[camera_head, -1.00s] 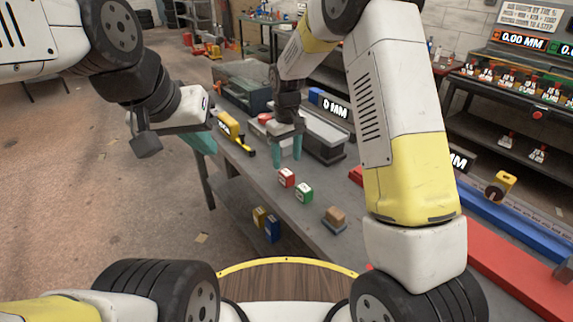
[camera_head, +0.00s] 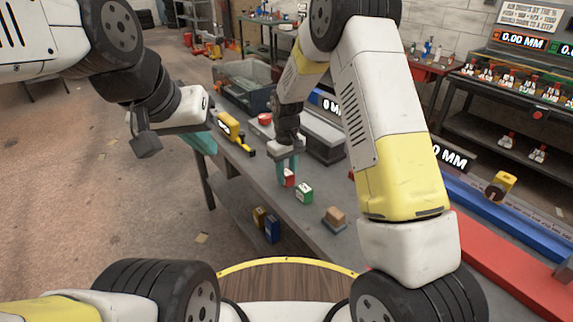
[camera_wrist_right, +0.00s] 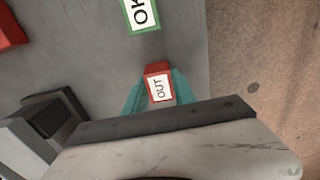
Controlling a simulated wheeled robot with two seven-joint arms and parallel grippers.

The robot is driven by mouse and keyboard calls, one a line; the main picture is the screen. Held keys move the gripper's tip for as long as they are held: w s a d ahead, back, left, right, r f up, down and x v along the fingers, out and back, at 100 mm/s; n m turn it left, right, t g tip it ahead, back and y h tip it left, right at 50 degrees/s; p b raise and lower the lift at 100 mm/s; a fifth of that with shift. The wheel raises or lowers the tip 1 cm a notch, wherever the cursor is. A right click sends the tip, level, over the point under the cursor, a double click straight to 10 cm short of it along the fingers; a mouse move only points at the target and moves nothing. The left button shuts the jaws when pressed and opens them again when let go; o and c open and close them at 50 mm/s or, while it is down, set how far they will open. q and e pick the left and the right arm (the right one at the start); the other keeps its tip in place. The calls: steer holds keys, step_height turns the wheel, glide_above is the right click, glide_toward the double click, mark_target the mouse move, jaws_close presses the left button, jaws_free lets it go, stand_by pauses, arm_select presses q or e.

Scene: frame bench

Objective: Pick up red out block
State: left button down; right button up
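The red block with a white OUT label (camera_wrist_right: 159,87) sits between the two teal fingers of my right gripper (camera_wrist_right: 160,92). The fingers appear pressed against its sides. In the head view my right gripper (camera_head: 287,172) is down at the bench around the red block (camera_head: 289,180), which a finger partly hides. The block appears to be at bench height. My left gripper (camera_head: 203,143) is off to the left beside the bench edge. Its teal fingers show only in part, and their opening is unclear.
A green OK block (camera_head: 304,193) stands close to the red block, and also shows in the wrist view (camera_wrist_right: 140,14). A wooden block on a grey base (camera_head: 335,218) is nearer. A yellow tool (camera_head: 229,124) and a grey gauge stand (camera_head: 322,135) are further back.

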jaws_close()
steer(key=shift+r, duration=0.1)
